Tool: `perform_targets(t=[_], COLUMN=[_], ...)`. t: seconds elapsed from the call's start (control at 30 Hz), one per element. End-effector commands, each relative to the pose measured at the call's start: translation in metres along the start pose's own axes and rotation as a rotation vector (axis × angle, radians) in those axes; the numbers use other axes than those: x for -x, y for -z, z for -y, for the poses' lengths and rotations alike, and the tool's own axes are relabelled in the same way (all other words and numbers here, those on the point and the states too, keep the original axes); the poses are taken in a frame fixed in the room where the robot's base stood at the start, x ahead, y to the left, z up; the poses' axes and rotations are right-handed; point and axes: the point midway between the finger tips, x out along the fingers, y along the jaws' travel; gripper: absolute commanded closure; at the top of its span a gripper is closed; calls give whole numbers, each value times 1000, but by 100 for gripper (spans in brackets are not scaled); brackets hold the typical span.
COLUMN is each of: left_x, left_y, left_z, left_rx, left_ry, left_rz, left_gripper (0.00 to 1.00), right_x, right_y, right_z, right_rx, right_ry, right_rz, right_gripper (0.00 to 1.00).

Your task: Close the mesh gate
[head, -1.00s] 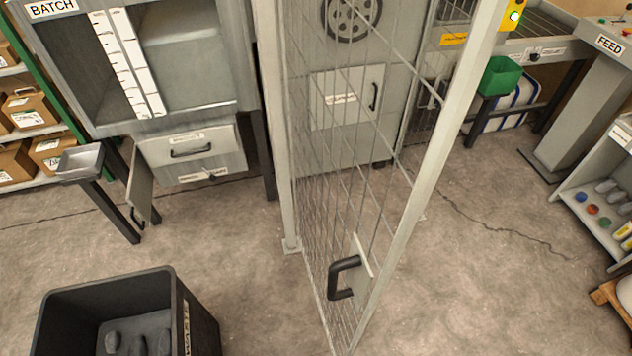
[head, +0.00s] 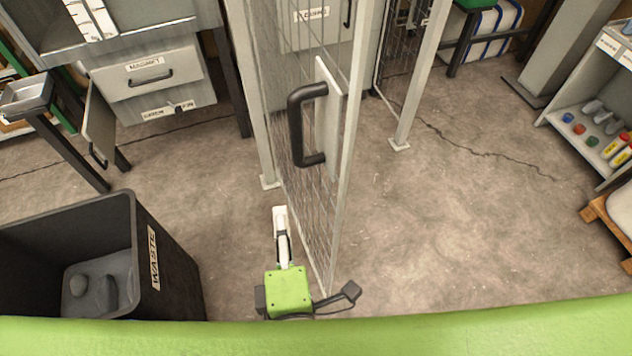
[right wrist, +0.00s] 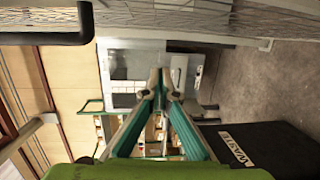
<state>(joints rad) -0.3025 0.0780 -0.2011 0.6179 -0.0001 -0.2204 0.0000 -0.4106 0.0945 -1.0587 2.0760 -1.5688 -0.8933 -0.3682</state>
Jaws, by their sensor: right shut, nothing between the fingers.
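The mesh gate (head: 343,160) stands swung out toward me from its left post (head: 258,100). A frame post (head: 415,90) stands to its right, apart from the gate's free edge. The gate's black handle (head: 296,125) sits on a pale plate near that edge. My right gripper (head: 280,212) is shut and empty, low and left of the gate's near edge, below the handle. In the right wrist view its fingers (right wrist: 160,82) meet with nothing between them. The handle (right wrist: 45,38) and mesh (right wrist: 190,20) show along the top there. My left gripper is not in view.
A dark waste bin (head: 160,270) with grey lumps inside stands at the left, near my right gripper. A cabinet with a drawer (head: 150,80) and an open small door (head: 99,125) is behind it. The floor right of the gate is clear up to a shelf (head: 590,140).

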Motion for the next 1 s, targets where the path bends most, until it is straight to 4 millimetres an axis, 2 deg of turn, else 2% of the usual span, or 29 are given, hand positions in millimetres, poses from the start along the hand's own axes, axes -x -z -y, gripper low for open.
perform_targets(t=[0.03,0.1,0.23,0.37,0.77,0.9,1.0], left_x=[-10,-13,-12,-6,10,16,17], left_y=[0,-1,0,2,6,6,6], left_z=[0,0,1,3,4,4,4], left_rx=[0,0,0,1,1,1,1], left_ry=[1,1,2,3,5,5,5], left_rz=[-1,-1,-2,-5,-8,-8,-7], left_gripper=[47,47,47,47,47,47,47], right_x=[5,11,12,-3,-86,-89,-90], right_y=[-4,-10,-14,-15,-19,-42,-51], right_z=[-15,-34,-50,-55,-64,-62,-61], right_rx=[-6,-7,-8,-9,-8,-4,-6], right_ry=[-45,-85,-114,-116,-115,-112,-112], right_rz=[16,35,51,52,51,49,47], right_gripper=[100,100,100,100,100,100,100])
